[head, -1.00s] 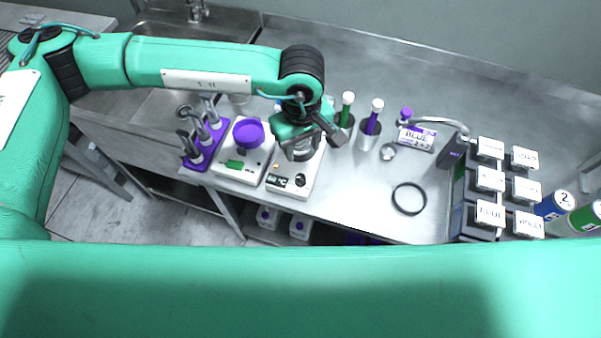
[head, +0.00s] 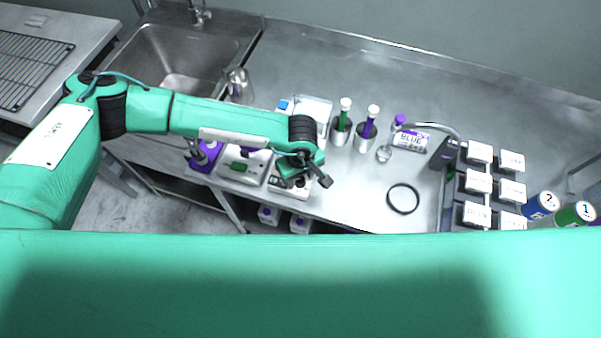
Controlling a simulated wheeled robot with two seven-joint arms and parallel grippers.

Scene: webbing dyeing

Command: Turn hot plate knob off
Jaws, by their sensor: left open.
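The white hot plate (head: 302,206) stands near the front edge of the steel counter, mostly covered by my left arm. Its front panel shows only in part under the gripper. The knob is mostly hidden by the fingers, so I cannot tell its setting or whether the fingers touch it. My left gripper (head: 301,183) is open over the front panel, one dark fingertip to the right and the other to the left. My right gripper is out of view.
A scale with a green display (head: 239,166) and a purple rack (head: 204,160) stand left of the hot plate.

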